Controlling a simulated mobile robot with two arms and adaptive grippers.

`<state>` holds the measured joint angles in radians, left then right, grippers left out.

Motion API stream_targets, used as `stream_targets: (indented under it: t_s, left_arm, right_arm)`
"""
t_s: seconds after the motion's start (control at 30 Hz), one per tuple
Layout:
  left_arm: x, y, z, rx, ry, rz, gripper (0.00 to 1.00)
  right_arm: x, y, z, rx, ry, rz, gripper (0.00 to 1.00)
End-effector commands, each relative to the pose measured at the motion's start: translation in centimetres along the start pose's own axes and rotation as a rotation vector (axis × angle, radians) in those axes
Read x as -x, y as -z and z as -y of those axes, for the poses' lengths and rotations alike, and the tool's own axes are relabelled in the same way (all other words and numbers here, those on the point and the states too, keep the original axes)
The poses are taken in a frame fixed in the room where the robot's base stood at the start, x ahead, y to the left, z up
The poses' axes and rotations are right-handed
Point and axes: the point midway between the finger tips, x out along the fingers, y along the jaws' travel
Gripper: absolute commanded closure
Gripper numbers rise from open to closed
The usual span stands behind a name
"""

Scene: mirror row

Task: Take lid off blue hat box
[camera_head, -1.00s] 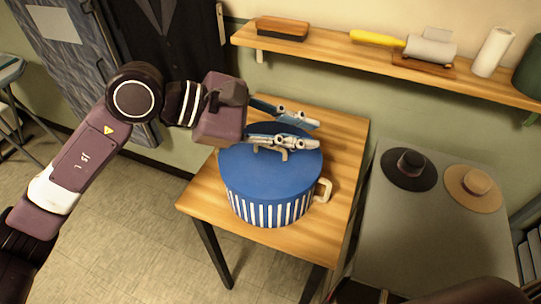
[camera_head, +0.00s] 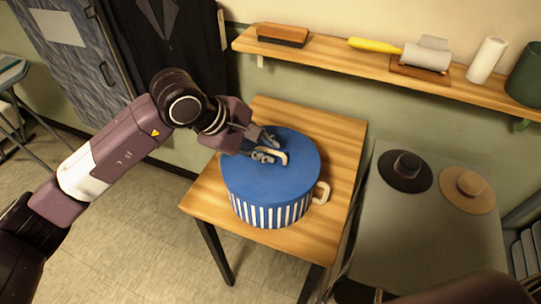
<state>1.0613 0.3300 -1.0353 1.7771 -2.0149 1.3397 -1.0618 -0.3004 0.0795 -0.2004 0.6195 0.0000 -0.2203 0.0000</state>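The blue hat box (camera_head: 270,212) has white-striped sides and a cream side handle (camera_head: 321,192). It stands upright on a small wooden table. Its plain blue lid (camera_head: 275,188) is on, with a cream curved handle (camera_head: 283,156) on top. My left gripper (camera_head: 266,147) is over the back left of the lid, with its fingers apart right beside the lid handle. The fingers partly cover the handle, and I cannot tell whether they touch it. My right gripper is out of view.
The wooden table (camera_head: 338,140) has bare top behind and right of the box. A grey table (camera_head: 410,240) at right holds a black hat (camera_head: 405,172) and a tan hat (camera_head: 467,190). A wall shelf (camera_head: 350,58) above holds a brush, a lint roller and other items.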

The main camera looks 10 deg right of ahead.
Motion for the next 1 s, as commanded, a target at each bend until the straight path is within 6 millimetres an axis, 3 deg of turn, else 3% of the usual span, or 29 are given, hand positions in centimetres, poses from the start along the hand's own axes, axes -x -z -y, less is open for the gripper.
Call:
stream_targets:
  t_s: [0.27,0.4,1.0]
  left_arm:
    - [-0.35,0.04,0.05,0.000,0.000,0.000,0.85]
    - [-0.33,0.03,0.04,0.000,0.000,0.000,1.00]
    - [0.54,-0.24,-0.66,-0.002,-0.004,-0.001,1.00]
  right_arm:
    - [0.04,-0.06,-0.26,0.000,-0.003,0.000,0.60]
    - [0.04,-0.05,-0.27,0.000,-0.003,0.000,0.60]
    - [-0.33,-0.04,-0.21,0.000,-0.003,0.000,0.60]
